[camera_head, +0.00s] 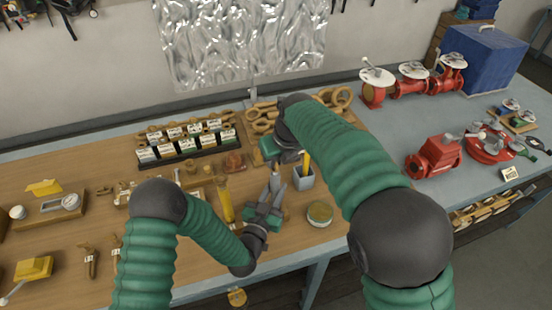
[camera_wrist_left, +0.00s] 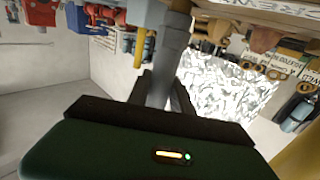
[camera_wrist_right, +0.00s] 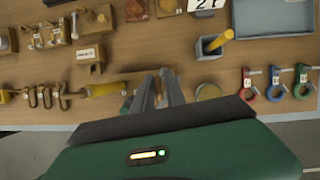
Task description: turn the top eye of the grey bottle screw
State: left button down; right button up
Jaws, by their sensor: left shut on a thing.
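The grey bottle screw shows as a grey upright shaft (camera_wrist_left: 172,60) in the left wrist view, between my left fingers. In the head view a small grey part of it (camera_head: 275,183) shows above my left gripper (camera_head: 268,206), which is shut on it over the front of the bench. My right gripper (camera_head: 280,160) is just above and behind my left one, its arm coming in from the right. In the right wrist view its fingers (camera_wrist_right: 160,88) are close together; whether they are shut or touch the top eye is hidden. The top eye cannot be made out.
A grey pot (camera_head: 304,180) with a yellow stick stands just right of the grippers, and a round tin (camera_head: 320,213) is nearer the front edge. A card rack (camera_head: 186,148) is behind. Red valves (camera_head: 435,158) stand on the right bench.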

grip_shut()
jog(key=shift+w+d, duration=0.15)
jog(key=shift+d, duration=0.1)
dwell(0.4)
jog(key=shift+n, duration=0.5)
jog(key=n+g+y, duration=0.1)
jog(key=n, duration=0.2)
jog(key=shift+d+n+y, duration=0.1)
jog(key=shift+n+y, duration=0.2)
jog(key=shift+n, duration=0.1)
jog(key=n, duration=0.2)
jog(key=n+g, duration=0.1)
jog(key=n, duration=0.1)
jog(key=shift+d+f+n+g+y, duration=0.1)
jog(key=shift+f+n+g+y, duration=0.1)
jog(key=shift+n+g+y, duration=0.15)
jog(key=n+g, duration=0.1)
jog(key=n, duration=0.3)
jog(key=shift+g+y, duration=0.25)
jog(key=shift+g, duration=0.1)
jog(key=shift+n+g, duration=0.3)
jog(key=shift+n, duration=0.45)
jog(key=shift+a+n+g, duration=0.2)
jog(key=shift+n+g, duration=0.1)
jog(key=shift+n, duration=0.6)
